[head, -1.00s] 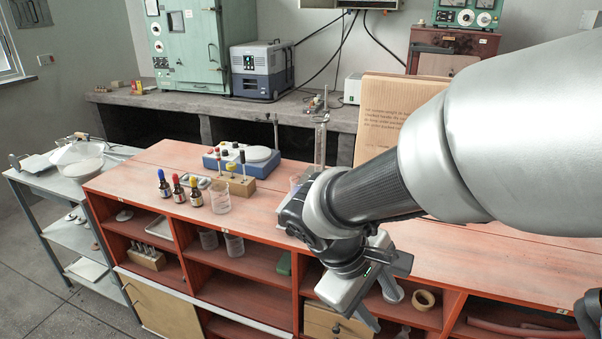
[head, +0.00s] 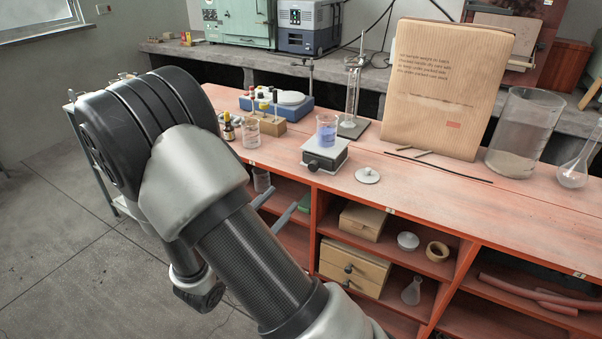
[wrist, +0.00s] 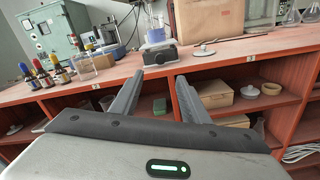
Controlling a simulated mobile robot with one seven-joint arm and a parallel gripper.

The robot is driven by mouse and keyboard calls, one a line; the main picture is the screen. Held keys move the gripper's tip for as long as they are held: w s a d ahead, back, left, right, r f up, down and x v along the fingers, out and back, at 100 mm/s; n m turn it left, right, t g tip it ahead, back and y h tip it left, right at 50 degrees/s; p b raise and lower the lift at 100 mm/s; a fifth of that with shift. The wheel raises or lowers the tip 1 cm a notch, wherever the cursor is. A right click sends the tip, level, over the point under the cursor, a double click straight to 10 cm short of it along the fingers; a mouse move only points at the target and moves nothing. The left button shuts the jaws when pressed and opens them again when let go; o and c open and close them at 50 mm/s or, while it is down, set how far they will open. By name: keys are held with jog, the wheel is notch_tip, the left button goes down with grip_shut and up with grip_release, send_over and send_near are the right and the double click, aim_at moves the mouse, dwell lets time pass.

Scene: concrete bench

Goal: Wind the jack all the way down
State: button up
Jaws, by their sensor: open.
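The jack (head: 326,156) is a small, dark, low unit with a pale top plate, near the front edge of the red bench. A round knob (head: 312,167) is on its front. A beaker of blue liquid (head: 327,130) stands upright on its plate. The jack also shows in the wrist view (wrist: 163,56), beyond the fingertips. My gripper (head: 284,197) is open and empty, in front of the bench and below the top's edge, apart from the jack. Both fingers show in the wrist view (wrist: 160,76), pointing toward the bench. My arm hides part of the gripper in the head view.
A stand with a glass cylinder (head: 353,100) is behind the jack, and a white lid (head: 368,175) lies to its right. An empty beaker (head: 251,133) and dropper bottles (head: 228,127) are to the left. A large brown package (head: 445,90) stands behind. Open shelves are below.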

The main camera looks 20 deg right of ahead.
aim_at(312, 168)
jog(key=b+x, duration=0.1)
jog(key=x, duration=1.4)
jog(key=shift+c, duration=0.5)
jog(key=c, duration=1)
jog(key=shift+o, duration=0.2)
jog(key=n+p, duration=0.3)
jog(key=shift+r, duration=0.2)
jog(key=shift+f+n+p, duration=0.2)
jog(key=shift+n+p, duration=1.6)
jog(key=shift+n, duration=0.6)
